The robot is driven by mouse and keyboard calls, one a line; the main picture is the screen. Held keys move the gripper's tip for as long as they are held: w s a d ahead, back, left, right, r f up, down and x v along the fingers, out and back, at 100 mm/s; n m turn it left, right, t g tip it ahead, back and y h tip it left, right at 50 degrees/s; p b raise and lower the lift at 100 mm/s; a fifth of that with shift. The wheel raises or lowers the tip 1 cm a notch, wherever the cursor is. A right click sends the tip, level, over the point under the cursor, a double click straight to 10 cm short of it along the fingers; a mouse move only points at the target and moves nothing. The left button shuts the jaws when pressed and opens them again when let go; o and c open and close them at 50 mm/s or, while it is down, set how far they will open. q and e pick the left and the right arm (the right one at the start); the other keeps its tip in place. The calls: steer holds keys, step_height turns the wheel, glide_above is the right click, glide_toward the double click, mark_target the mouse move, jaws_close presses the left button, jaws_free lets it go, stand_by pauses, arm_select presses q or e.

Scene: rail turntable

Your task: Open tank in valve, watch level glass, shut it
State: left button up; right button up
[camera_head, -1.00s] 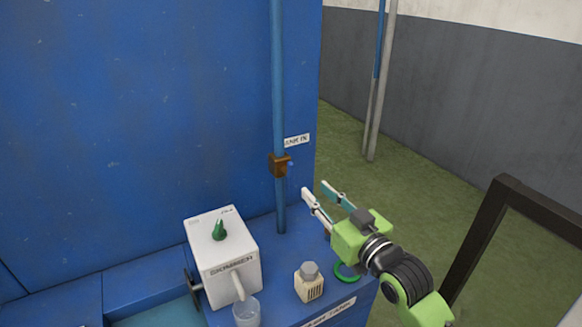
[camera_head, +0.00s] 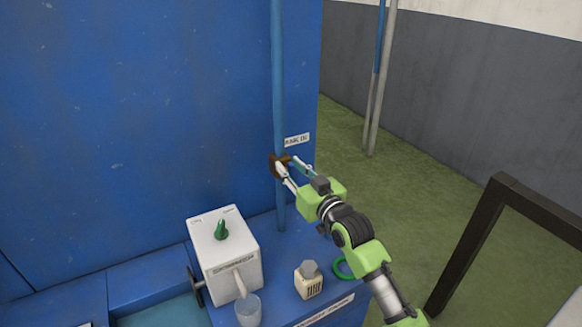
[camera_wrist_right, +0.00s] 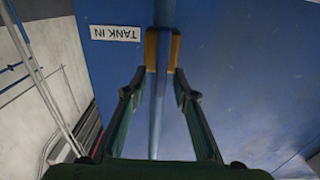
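The brass-brown tank in valve (camera_head: 277,165) sits on the vertical blue pipe (camera_head: 279,90), below a white "TANK IN" label (camera_head: 297,140). My right gripper (camera_head: 288,164) is at the valve, its two fingers apart. In the right wrist view the open fingers (camera_wrist_right: 156,85) point at the brass valve body (camera_wrist_right: 151,50), with a narrow blue strip between them. I cannot tell whether that strip is the valve's lever or the pipe. The fingers partly hide the valve in the head view, and contact is unclear. My left gripper is out of view. No level glass can be made out.
A white box (camera_head: 227,248) with a green knob stands on the blue ledge, a clear cup (camera_head: 248,310) below its spout. A small beige bottle (camera_head: 309,281) and a green ring (camera_head: 344,267) are near the ledge's right end. A dark frame (camera_head: 470,245) stands at right.

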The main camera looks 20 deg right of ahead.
jaws_close()
steer(key=shift+a+r+n+p, duration=0.2)
steer(key=shift+n+p, duration=0.45)
steer(key=shift+n, duration=0.25)
steer(key=shift+s+a+f+n, duration=0.1)
steer(key=shift+a+f+n, duration=0.1)
steer(key=shift+n, duration=0.6)
jaws_free()
